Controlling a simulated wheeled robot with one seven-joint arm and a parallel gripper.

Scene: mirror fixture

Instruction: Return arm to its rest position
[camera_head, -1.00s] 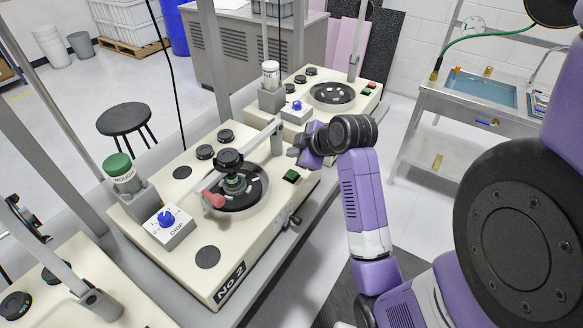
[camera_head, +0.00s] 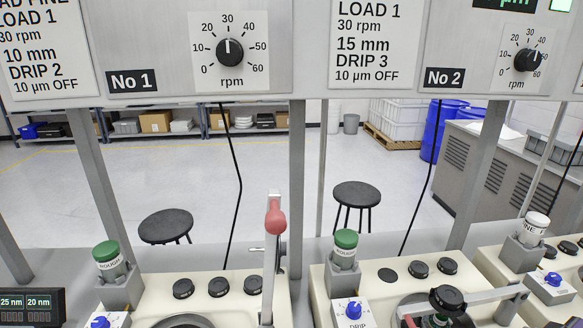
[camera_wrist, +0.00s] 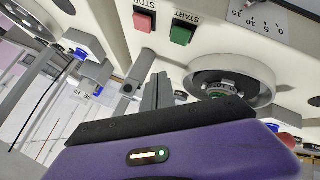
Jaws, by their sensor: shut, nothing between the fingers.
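My gripper (camera_wrist: 157,92) shows in the wrist view, with its two grey fingers close together and nothing between them. Its purple housing (camera_wrist: 180,150) fills the bottom of that view. The fingers are near a cream machine panel with a red stop button (camera_wrist: 143,22) and a green START button (camera_wrist: 182,34). My arm and gripper are out of the current head view, so the arm's overall pose is hidden.
The head view shows the No 1 dial (camera_head: 230,52) and No 2 dial (camera_head: 528,60). Below stand an upright red-knobbed lever (camera_head: 274,217) and green-capped bottles (camera_head: 108,256) (camera_head: 345,243). Grey frame posts (camera_head: 297,180) cross the view. Two black stools (camera_head: 166,226) (camera_head: 357,195) stand behind.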

